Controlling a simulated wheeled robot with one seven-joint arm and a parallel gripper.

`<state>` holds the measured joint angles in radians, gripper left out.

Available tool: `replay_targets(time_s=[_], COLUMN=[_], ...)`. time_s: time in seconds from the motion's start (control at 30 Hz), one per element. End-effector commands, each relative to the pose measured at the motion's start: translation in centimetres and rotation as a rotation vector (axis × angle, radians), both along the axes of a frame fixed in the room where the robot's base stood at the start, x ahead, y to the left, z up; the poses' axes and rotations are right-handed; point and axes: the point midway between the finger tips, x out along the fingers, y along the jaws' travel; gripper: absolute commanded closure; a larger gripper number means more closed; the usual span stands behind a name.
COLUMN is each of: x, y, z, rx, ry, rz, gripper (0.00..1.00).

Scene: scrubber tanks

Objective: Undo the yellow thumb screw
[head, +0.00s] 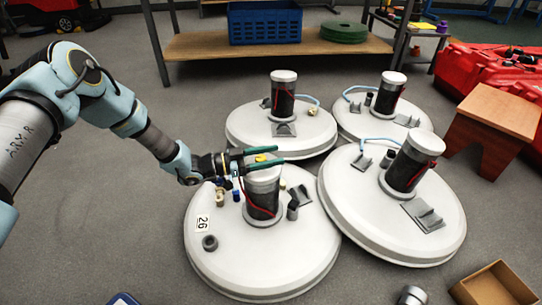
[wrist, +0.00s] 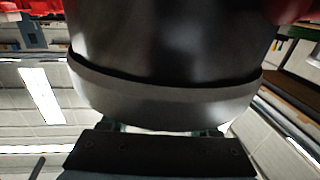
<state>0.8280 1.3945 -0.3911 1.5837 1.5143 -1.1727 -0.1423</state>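The yellow thumb screw (head: 261,158) shows as a small yellow spot at the top of the canister on the near-left tank lid (head: 215,255). My gripper (head: 272,156) reaches in from the left, level with the canister's pale cap (head: 262,172). Its two teal fingers stand apart, one on each side of the yellow spot. I cannot tell whether either finger touches it. In the wrist view the canister (wrist: 165,50) fills the upper middle, with its pale rim (wrist: 165,105) below. Only bits of the fingers show behind the rim there, and the screw is hidden.
Small fittings stand around the canister, including a blue cap (head: 236,195) and a grey ring (head: 210,243). Three similar lids with canisters stand behind and to the right. A wooden stool (head: 500,110) is at right and an open box (head: 495,285) at lower right.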

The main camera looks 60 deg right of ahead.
Motion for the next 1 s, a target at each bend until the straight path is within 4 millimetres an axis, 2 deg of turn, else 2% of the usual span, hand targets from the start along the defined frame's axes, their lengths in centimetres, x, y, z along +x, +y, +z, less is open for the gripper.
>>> replay_targets(time_s=[0.07,0.5,1.0], x=[0.01,0.02,0.08], y=[0.01,0.04,-0.01], z=[-0.01,-0.03,0.14], rx=[0.000,0.000,0.002], ry=[0.000,0.000,0.002], rz=[0.000,0.000,0.050], gripper=[0.49,0.99,1.00])
